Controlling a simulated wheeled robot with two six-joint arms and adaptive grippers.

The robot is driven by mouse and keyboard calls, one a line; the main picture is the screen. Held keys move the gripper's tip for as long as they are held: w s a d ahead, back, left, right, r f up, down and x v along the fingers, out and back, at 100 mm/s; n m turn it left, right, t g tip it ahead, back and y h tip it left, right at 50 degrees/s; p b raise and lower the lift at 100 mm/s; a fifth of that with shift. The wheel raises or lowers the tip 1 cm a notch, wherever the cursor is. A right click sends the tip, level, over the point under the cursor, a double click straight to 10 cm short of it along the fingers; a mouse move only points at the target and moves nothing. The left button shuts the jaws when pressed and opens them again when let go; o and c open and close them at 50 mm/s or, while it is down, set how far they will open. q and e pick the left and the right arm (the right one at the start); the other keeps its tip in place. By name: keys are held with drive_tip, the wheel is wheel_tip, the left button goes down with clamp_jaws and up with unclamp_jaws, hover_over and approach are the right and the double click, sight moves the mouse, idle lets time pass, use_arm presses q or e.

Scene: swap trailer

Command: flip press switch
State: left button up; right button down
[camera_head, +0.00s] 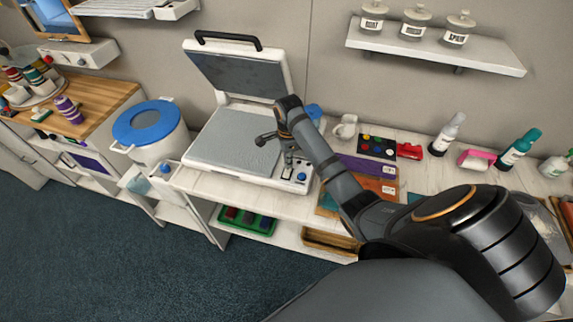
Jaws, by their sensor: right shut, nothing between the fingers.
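The press (232,140) is a white machine on the counter. Its hinged lid (240,75), with a black handle, stands open. A small control panel with a blue knob (301,176) is at its front right corner. My right arm reaches in from the right, and my right gripper (289,161) points down just above this panel, shut and empty. The switch is not clear to make out; the gripper partly hides the panel, and I cannot tell whether the fingertips touch it. My left gripper is not in view.
A white bucket with a blue lid (146,120) stands left of the press. Right of it are a paint palette (377,146), a red object (409,151) and several bottles. A wall shelf (435,48) holds jars. A green tray (246,221) sits below the counter.

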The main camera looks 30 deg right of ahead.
drive_tip(key=shift+f, duration=1.1)
idle(0.6)
wheel_tip(320, 180, up, 7)
drive_tip(key=p, duration=0.9)
drive_tip(key=shift+r, duration=0.15)
drive_tip(key=shift+f, duration=0.2)
